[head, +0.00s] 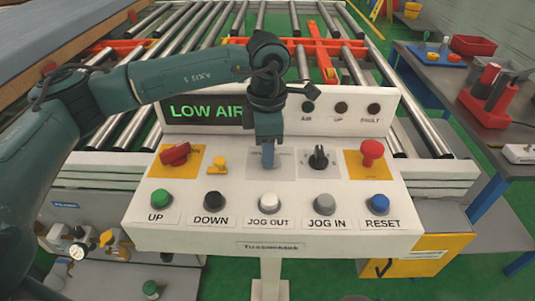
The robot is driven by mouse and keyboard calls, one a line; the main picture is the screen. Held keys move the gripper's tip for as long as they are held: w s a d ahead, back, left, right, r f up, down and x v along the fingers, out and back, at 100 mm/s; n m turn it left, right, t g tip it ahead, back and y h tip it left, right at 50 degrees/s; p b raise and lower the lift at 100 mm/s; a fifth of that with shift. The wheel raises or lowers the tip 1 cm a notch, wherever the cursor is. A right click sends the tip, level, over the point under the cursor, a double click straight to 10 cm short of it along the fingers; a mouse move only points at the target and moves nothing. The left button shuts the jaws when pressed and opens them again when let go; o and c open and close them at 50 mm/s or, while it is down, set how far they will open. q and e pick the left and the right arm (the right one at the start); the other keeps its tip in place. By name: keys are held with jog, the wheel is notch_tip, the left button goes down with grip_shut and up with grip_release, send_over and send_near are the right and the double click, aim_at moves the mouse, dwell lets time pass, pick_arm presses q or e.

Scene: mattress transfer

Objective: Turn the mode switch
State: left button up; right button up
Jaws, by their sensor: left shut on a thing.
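A white control panel (230,190) faces me, with a row of switches above a row of push buttons. My left gripper (267,158) reaches down onto the middle plate (285,160) of the switch row. Its fingers are shut on the switch there, which I take to be the mode switch; the fingers hide it, and its label is too small to read. A black rotary knob (318,158) stands just right of it. A red rotary switch (175,154) is at the left. My right gripper is out of view.
A red mushroom button (371,150) and a small yellow switch (217,163) share the row. Below are the UP (159,198), DOWN (214,199), JOG OUT, JOG IN and RESET (378,202) buttons. The display (205,111) reads LOW AIR, partly covered by my left arm. A roller conveyor lies behind.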

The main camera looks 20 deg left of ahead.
pick_arm(q)
jog(key=shift+r+m, duration=0.1)
jog(key=shift+m, duration=0.4)
jog(key=o, duration=1)
notch_tip(320, 180, up, 13)
jog(key=shift+r+b, duration=0.1)
jog(key=shift+b, duration=0.4)
